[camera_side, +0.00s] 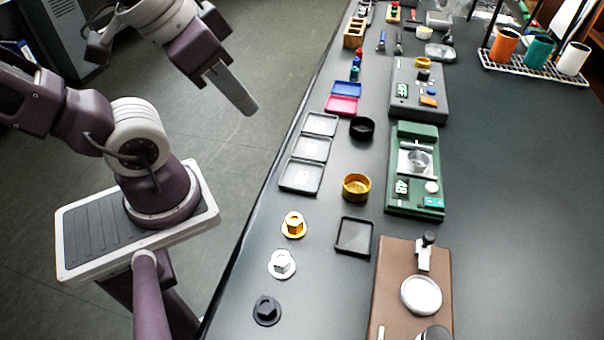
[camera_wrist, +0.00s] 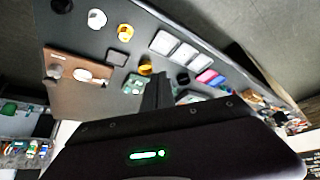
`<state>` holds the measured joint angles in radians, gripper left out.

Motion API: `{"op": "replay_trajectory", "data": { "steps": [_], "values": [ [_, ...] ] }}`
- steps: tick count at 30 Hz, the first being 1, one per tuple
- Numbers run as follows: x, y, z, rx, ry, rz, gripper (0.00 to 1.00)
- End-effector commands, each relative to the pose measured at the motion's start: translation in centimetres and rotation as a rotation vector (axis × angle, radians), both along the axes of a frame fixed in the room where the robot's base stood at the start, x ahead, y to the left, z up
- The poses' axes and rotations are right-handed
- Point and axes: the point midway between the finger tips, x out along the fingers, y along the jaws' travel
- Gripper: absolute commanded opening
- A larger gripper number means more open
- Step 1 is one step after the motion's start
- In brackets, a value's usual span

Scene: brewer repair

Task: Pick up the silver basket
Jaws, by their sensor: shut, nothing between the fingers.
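A small silver basket (camera_side: 418,160) sits on the green brewer (camera_side: 414,200) at the middle of the table. In the wrist view the green brewer (camera_wrist: 135,85) is small, and I cannot make out the silver basket clearly. My gripper (camera_side: 249,107) hangs to the left of the table edge in the side view, well apart from the basket, with its fingers together and empty. The shut fingers also show in the wrist view (camera_wrist: 157,80).
A gold basket (camera_side: 356,188) and a black one (camera_side: 362,128) stand left of the green brewer. Three grey trays (camera_side: 311,150) line the table edge. A brown brewer (camera_side: 397,300) is at the front, a dark grey one (camera_side: 432,98) behind. The table's right side is clear.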

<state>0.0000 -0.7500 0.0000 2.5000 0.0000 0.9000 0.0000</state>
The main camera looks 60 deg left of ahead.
Motion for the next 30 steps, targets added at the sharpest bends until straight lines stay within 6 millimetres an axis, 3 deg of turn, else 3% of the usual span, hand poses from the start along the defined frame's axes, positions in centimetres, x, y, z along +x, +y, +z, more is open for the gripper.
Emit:
{"op": "replay_trajectory", "data": {
  "steps": [4,14,23,26,29,30],
  "values": [
    [0.0,0.0,0.0,0.000,0.000,0.000,0.02],
    [0.0,0.0,0.0,0.000,0.000,0.000,0.67],
    [0.1,0.0,0.1,0.004,0.002,-0.008,0.68],
    [2.1,-0.2,1.2,0.060,0.035,-0.131,0.68],
    [7.3,-0.9,2.8,0.189,0.105,-0.434,0.68],
    [9.9,-1.4,3.0,0.247,0.137,-0.582,0.68]
  ]
}}
